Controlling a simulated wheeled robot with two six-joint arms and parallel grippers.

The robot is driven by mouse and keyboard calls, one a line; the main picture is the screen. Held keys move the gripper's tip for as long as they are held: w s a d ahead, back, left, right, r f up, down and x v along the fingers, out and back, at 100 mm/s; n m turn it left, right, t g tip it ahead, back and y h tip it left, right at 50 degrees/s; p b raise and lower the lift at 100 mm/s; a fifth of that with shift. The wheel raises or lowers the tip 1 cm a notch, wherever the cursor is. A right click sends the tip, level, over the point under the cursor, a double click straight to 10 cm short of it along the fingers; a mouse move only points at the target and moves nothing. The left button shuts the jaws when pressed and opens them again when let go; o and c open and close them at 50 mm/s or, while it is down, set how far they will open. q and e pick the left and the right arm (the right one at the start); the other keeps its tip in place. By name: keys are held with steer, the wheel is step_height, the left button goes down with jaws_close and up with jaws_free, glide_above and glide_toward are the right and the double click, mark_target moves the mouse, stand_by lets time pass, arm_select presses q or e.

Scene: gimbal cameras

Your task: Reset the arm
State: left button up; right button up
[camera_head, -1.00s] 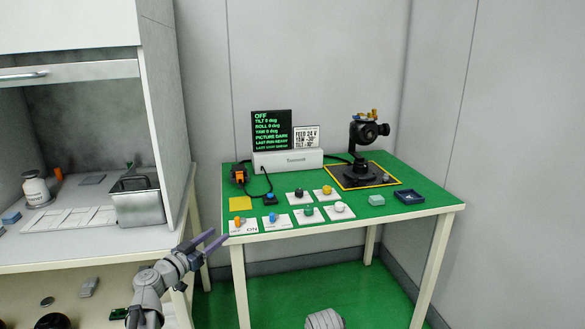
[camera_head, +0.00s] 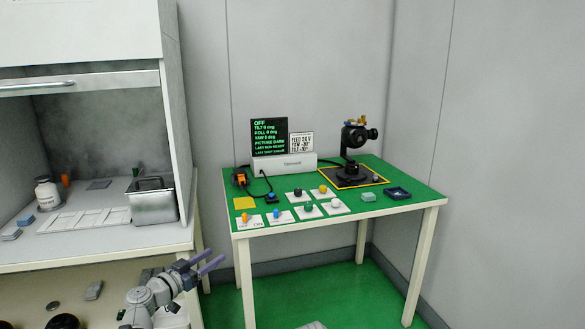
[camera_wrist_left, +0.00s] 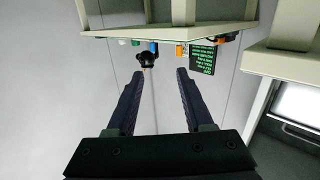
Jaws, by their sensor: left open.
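My left gripper (camera_head: 216,257) is open and empty in the head view. Its purple-grey fingers point to the right, below and left of the green table's (camera_head: 250,232) front left corner, apart from it. In the left wrist view its two fingers (camera_wrist_left: 160,75) stand apart with nothing between them. There the table's edge (camera_wrist_left: 160,31) crosses the top, and the black gimbal camera (camera_wrist_left: 146,57) shows beyond the fingertips. My right gripper is not in view.
The green table holds several coloured knobs, a black gimbal camera (camera_head: 352,137) and a black screen (camera_head: 269,138) reading OFF. A white cabinet (camera_head: 172,110) with a metal box (camera_head: 153,203) stands at the left.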

arm_select(q)
steer(key=s+d+f+m+g, duration=0.1)
steer(key=s+d+f+g, duration=0.5)
steer(key=d, duration=0.4)
steer(key=s+d+f+m+g, duration=0.1)
steer(key=s+d+f+g, duration=0.3)
steer(key=s+d+f, duration=0.4)
steer(key=s+f+n+g+y, duration=0.2)
steer(key=s+f+g+y, duration=0.1)
steer(key=s+y, duration=0.3)
steer(key=s+f+n+g+y, duration=0.2)
steer(key=s+f+y, duration=0.15)
steer(key=s, duration=0.35)
step_height(320, 180, up, 29)
steer(key=p, duration=2.8)
steer(key=shift+s+a+f, duration=0.15)
steer(key=shift+s+a, duration=0.15)
steer(key=shift+a, duration=0.15)
steer(key=shift+y, duration=0.25)
